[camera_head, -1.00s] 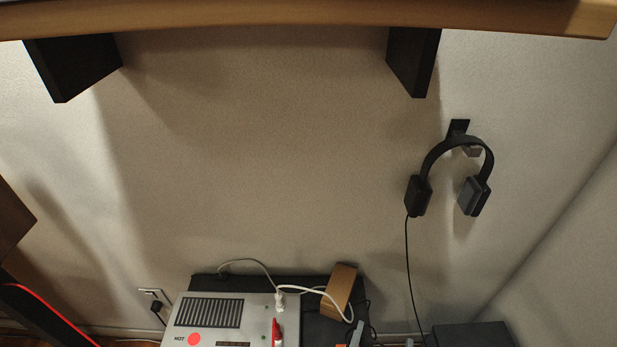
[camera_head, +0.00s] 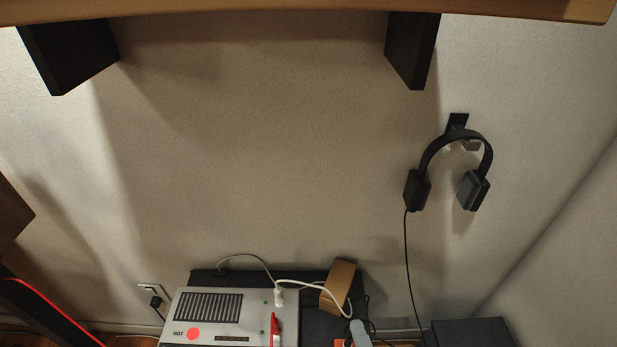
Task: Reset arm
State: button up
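The task names only my arm, and no part of my arm or my gripper shows in the head view. I cannot see whether the gripper is open or shut.
A wooden shelf (camera_head: 300,8) on black brackets (camera_head: 411,50) spans the top. Black headphones (camera_head: 447,170) hang from a wall hook at right. A grey box with a vent (camera_head: 230,310) stands below with cables and a brown block (camera_head: 338,284). The wall between (camera_head: 260,150) is bare.

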jog(key=s+d+r+m+b, duration=0.1)
jog(key=s+d+r+m, duration=0.1)
jog(key=s+d+m, duration=0.2)
jog(key=s+d+r+m+h+b, duration=0.1)
jog(key=s+d+r+m, duration=0.1)
jog(key=s+m, duration=0.6)
jog(key=s+d+r+m, duration=0.2)
jog(key=s+d+m, duration=0.3)
jog(key=s, duration=0.4)
jog(key=shift+s+d+r+m+h+b, duration=0.15)
jog(key=shift+s+d+m+h+b, duration=0.15)
jog(key=shift+s+m+h+b, duration=0.15)
